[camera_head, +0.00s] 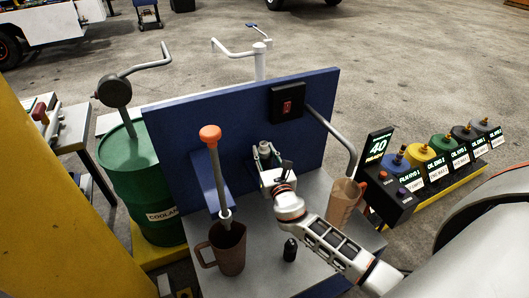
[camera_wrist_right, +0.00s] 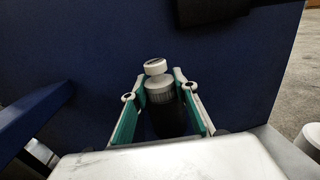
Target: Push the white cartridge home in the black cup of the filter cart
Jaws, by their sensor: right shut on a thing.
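In the right wrist view, the white cartridge (camera_wrist_right: 158,86), with a round white cap on top, stands upright between the two green-padded fingers of my right gripper (camera_wrist_right: 159,82). The dark body of the black cup (camera_wrist_right: 167,120) shows directly below it. How deep the cartridge sits in the cup cannot be told. In the head view my right gripper (camera_head: 266,152) is in front of the blue back panel and is shut; the arm largely hides what it holds. My left gripper is not in view.
The blue panel (camera_head: 185,125) stands close behind the gripper. A brown jug (camera_head: 229,248) is left of my arm, a tan jug (camera_head: 344,198) right. A small black bottle (camera_head: 290,250) stands on the grey top (camera_head: 262,270). An orange-knobbed lever (camera_head: 210,134) rises at left.

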